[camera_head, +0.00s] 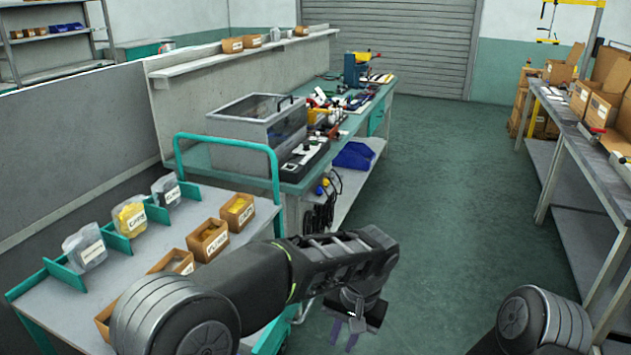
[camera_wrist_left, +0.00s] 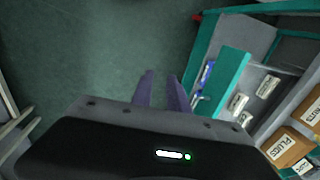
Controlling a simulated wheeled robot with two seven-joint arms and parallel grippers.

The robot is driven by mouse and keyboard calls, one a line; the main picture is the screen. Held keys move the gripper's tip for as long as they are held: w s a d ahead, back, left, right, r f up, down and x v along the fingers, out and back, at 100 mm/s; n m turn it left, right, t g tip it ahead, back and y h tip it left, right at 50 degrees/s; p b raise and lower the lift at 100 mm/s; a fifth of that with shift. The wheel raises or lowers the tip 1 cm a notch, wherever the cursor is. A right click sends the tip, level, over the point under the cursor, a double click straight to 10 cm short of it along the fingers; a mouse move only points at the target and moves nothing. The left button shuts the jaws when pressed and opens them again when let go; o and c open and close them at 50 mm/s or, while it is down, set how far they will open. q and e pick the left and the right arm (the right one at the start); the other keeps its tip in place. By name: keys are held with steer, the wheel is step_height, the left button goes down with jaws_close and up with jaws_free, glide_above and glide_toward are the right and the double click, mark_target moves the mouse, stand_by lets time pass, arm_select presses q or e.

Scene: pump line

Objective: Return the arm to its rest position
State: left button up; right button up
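My left arm (camera_head: 300,275) reaches in from the lower left of the head view, across the front of the grey cart. My left gripper (camera_head: 344,334) hangs downward past the cart's right edge, over the green floor. In the left wrist view, its two purple fingers (camera_wrist_left: 161,82) stand apart with a gap and nothing between them. Only a rounded part of my right arm (camera_head: 545,318) shows at the lower right of the head view; the right gripper is out of view.
The grey cart (camera_head: 140,258) with a teal rail holds labelled bins. Behind it, a workbench (camera_head: 376,108) carries a clear-sided box (camera_head: 258,122) and tools. A long table (camera_head: 560,122) with cardboard boxes stands at right. The floor (camera_head: 455,190) between is clear.

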arm_select(q)
steer(key=s+a+f+n+g+h, duration=0.1)
steer(key=s+a+f+h, duration=0.15)
steer(key=f, duration=0.65)
steer(key=s+a+f+g+h, duration=0.1)
steer(key=s+a+f, duration=0.15)
steer(key=f, duration=0.75)
steer(key=s+a+f+n, duration=0.1)
steer(key=s+a+f, duration=0.1)
steer(key=s, duration=0.3)
steer(key=s+a+f+n+t+h+p, duration=0.1)
steer(key=s+a+f+n, duration=0.1)
steer(key=s, duration=0.4)
steer(key=s+a+f+n+t+h, duration=0.1)
steer(key=s+a+f+n, duration=0.1)
steer(key=s+a+f, duration=0.2)
steer(key=shift+s+a+f, duration=0.15)
steer(key=shift+s+f, duration=0.3)
steer(key=shift+s, duration=0.3)
